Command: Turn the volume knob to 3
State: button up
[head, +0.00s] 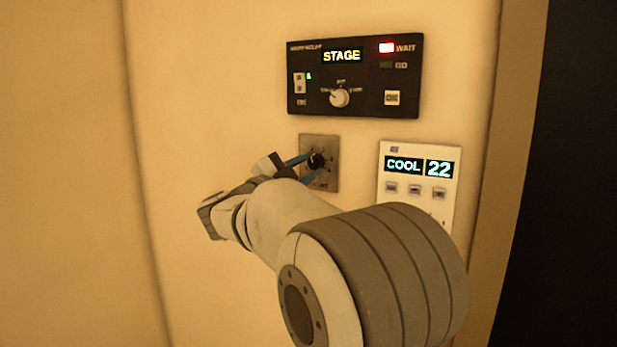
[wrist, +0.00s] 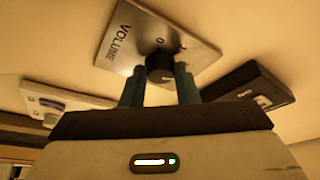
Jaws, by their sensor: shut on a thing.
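The volume knob (head: 316,161) is a small dark round knob on a square metal plate (head: 331,144) on the wall. In the wrist view the knob (wrist: 160,68) sits on the plate (wrist: 122,50), which reads VOLUME, with a 0 near the knob. My gripper (head: 312,167) has its two blue-grey fingers on either side of the knob, shut on it. The wrist view shows the fingers of my gripper (wrist: 160,85) flanking the knob. The knob's exact setting is too small to tell, and most scale marks are hidden.
A white thermostat panel (head: 448,212) reading COOL 22 is to the right, partly behind my arm. The wall at left is bare.

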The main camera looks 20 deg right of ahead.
jog(key=m+g, duration=0.1)
jog(key=m, duration=0.1)
jog(key=m+g+y, duration=0.1)
jog(key=m, duration=0.2)
jog(key=shift+w+a+r+b, duration=0.1)
jog(key=shift+w+r+b, duration=0.1)
jog(key=shift+b, duration=0.1)
jog(key=shift+r+m+y, duration=0.2)
jog(key=shift+m+y, duration=0.6)
jog(key=shift+m, duration=1.2)
jog(key=o, duration=1)
jog(key=shift+c, duration=0.2)
jog(key=shift+s, duration=0.1)
jog(key=p+v, duration=0.1)
jog(key=v, duration=0.7)
jog(key=shift+p, duration=0.4)
jog(key=shift+r, duration=0.1)
